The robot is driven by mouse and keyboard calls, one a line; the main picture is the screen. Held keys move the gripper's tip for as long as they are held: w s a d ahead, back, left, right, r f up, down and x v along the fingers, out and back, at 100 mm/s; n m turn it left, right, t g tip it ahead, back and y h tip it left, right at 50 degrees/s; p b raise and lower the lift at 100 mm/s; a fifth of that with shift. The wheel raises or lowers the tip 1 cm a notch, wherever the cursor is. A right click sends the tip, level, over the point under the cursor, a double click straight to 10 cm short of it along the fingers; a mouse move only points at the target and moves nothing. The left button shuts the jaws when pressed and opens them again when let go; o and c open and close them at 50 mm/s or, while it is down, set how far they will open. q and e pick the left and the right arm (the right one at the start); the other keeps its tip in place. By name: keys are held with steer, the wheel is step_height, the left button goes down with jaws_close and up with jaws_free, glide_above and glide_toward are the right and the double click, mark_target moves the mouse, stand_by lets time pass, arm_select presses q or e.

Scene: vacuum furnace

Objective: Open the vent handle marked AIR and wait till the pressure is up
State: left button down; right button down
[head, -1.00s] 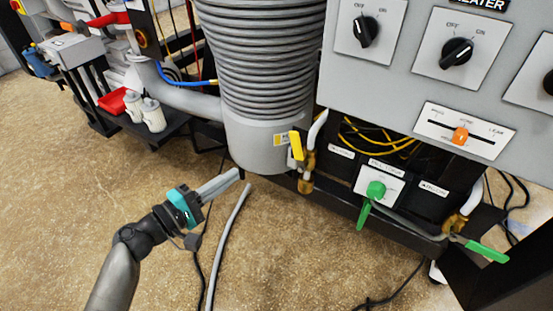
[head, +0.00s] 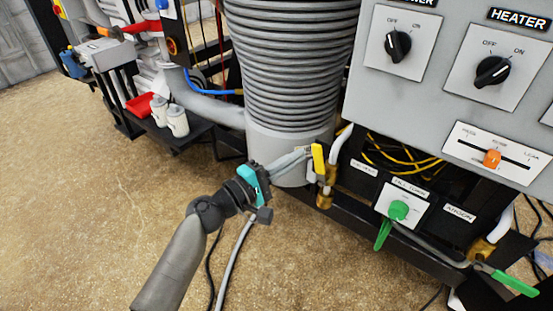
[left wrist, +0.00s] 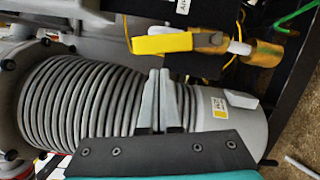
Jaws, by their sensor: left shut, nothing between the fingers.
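The yellow vent handle (head: 318,158) stands upright on a brass valve (head: 324,198) with a white pipe, beside the grey ribbed column. In the left wrist view the yellow handle (left wrist: 165,44) lies across the upper part of the picture, beyond the fingertips. A small white label (head: 363,167) sits right of the valve; its lettering is too small to read surely. My left gripper (head: 307,153) is shut and empty, its tips close to the handle's left side; in the left wrist view a gap shows between tips (left wrist: 159,72) and handle. My right gripper is not in view.
The grey ribbed column (head: 290,70) stands behind my gripper. Right of the valve are a green-handled valve (head: 398,211) and another green handle (head: 506,281). A grey control panel (head: 440,95) hangs above. A hose (head: 235,262) lies on the otherwise open floor.

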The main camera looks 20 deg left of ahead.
mark_target(314, 155)
arm_select(q)
steer(key=shift+s+d+r, duration=0.15)
steer(key=shift+s+d, duration=0.05)
steer(key=shift+d, duration=0.35)
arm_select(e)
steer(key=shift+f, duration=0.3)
arm_select(q)
steer(key=m, duration=0.1)
steer(key=d+r+m+p, duration=0.1)
steer(key=shift+s+d+r+m+g, duration=0.1)
steer(key=shift+s+d+m+g, duration=0.05)
steer(key=shift+s+m+g, duration=0.15)
steer(key=shift+d+m+y+p, duration=0.25)
steer(key=shift+m+y+p, duration=0.05)
steer(key=shift+m+p, duration=0.1)
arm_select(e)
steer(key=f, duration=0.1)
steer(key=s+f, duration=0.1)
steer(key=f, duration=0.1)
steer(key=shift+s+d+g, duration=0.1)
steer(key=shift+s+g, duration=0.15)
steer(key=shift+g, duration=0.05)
arm_select(q)
steer(key=shift+a, duration=0.1)
